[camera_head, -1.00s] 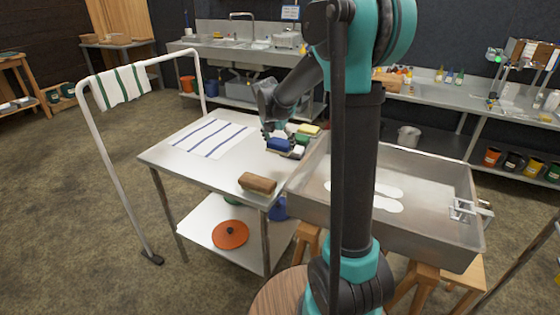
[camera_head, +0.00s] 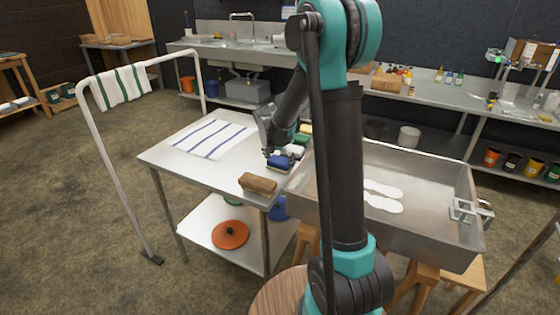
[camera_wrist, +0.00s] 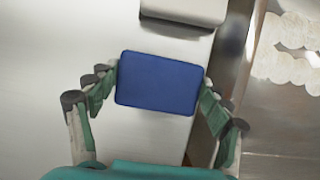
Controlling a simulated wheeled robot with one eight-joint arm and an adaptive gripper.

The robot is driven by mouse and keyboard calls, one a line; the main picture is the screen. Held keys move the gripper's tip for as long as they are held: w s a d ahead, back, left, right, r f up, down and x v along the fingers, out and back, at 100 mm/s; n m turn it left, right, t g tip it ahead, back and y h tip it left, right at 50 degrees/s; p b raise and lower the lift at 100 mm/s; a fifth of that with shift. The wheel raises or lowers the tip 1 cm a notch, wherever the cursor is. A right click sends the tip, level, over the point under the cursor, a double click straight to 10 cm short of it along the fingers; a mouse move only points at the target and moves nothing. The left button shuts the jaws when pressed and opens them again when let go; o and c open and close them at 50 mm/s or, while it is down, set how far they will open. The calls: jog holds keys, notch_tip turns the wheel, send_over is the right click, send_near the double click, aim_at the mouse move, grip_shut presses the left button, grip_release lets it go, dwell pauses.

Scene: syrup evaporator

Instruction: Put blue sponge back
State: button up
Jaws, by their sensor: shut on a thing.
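The blue sponge (camera_head: 280,162) is at the right side of the steel table, near the pan. In the wrist view the blue sponge (camera_wrist: 157,83) lies between the two fingertips of my gripper (camera_wrist: 158,88), which is shut on its two short sides. In the head view my gripper (camera_head: 276,150) comes down onto it from above. Whether the sponge touches the table is hard to tell. Just beyond it are a white sponge-like piece (camera_head: 294,150), a green one (camera_head: 301,139) and a yellow one (camera_head: 305,128), partly hidden by my arm.
A brown block (camera_head: 257,183) lies at the table's (camera_head: 185,165) front right corner. A striped cloth (camera_head: 213,138) lies flat on the left of the table. The steel pan (camera_head: 435,160) stands close on the right. A pale object (camera_wrist: 185,10) is above the sponge in the wrist view.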

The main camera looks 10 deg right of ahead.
jog(key=o, duration=1)
jog(key=shift+r, duration=0.1)
jog(key=v, duration=1.2)
